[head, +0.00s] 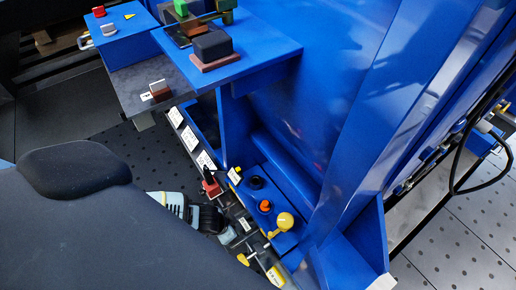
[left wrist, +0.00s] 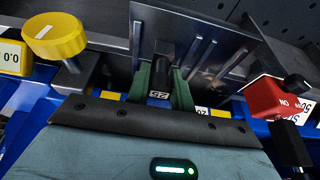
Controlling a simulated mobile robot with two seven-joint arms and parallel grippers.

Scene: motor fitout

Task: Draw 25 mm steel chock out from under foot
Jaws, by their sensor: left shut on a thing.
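My left gripper (left wrist: 168,86) has two green fingers, shut on a dark block marked 25 (left wrist: 159,95), the 25 mm steel chock, in the left wrist view. Its label reads upside down. A grey metal piece with upright ribs (left wrist: 203,50) stands just beyond the fingers. I cannot tell whether it is the foot, or whether the chock touches it. In the head view my left wrist lies low beside the blue base, and I cannot make out the fingers or chock there. My right gripper is in neither view.
A yellow knob (head: 285,222) and an orange button (head: 264,206) stand on the blue base. A red block (left wrist: 277,97) stands close right of the gripper in the wrist view. Labelled white plates (head: 190,138) line the base's edge. A blue shelf (head: 262,58) overhangs behind.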

